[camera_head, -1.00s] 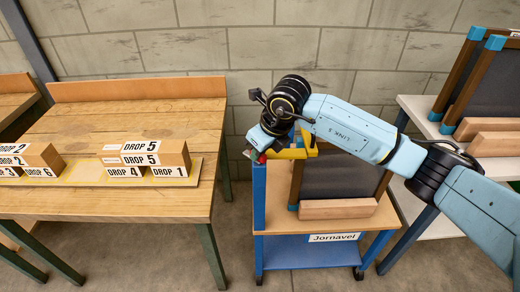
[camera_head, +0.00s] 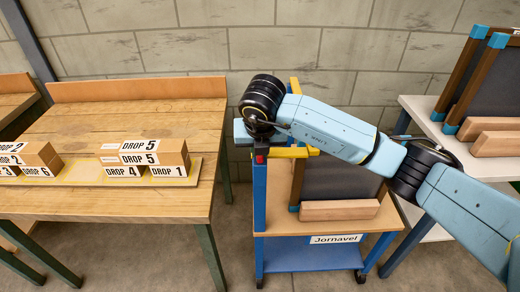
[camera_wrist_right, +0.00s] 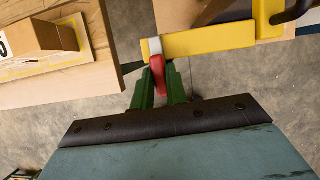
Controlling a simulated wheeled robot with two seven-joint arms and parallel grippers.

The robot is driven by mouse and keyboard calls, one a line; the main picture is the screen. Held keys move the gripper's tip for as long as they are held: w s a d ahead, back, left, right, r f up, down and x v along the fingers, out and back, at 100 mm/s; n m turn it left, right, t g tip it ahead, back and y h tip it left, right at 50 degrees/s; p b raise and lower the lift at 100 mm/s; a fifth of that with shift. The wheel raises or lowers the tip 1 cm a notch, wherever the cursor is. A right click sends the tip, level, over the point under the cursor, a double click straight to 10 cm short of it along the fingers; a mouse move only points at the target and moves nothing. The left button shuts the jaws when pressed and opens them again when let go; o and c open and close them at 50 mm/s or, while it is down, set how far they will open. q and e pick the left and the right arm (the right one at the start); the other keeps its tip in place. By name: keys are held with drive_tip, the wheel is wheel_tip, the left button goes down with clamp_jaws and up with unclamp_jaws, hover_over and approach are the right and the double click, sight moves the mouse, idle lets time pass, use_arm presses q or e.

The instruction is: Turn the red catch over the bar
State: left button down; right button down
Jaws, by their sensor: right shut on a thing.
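The red catch (camera_wrist_right: 157,72) is at the left end of the yellow bar (camera_wrist_right: 205,40) in the wrist view, with a pale grey piece (camera_wrist_right: 154,46) at the bar's end. My right gripper (camera_wrist_right: 160,76) has its green fingers on both sides of the catch and is shut on it. In the head view a little of the red catch (camera_head: 261,155) shows below my wrist, at the left end of the yellow bar (camera_head: 292,152), on top of a blue post (camera_head: 259,195). The fingertips are hidden there. My left gripper is not in view.
The blue trolley (camera_head: 310,252) labelled Jornavel carries a dark panel (camera_head: 345,175) and a wooden block (camera_head: 340,209). A wooden table (camera_head: 130,110) with labelled DROP boxes (camera_head: 155,157) stands to the left, across a gap. A white rack (camera_head: 425,110) stands at right.

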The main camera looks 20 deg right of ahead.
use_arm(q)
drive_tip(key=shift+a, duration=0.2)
use_arm(e)
drive_tip(key=shift+m, duration=0.3)
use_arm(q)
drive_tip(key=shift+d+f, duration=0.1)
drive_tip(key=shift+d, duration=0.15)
use_arm(e)
drive_tip(key=c, duration=1.4)
unclamp_jaws()
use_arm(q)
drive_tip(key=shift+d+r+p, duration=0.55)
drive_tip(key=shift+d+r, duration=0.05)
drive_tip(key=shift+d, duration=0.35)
use_arm(e)
drive_tip(key=v, duration=1.3)
drive_tip(key=shift+r, duration=0.2)
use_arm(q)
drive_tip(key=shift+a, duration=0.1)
use_arm(e)
drive_tip(key=shift+a, duration=0.15)
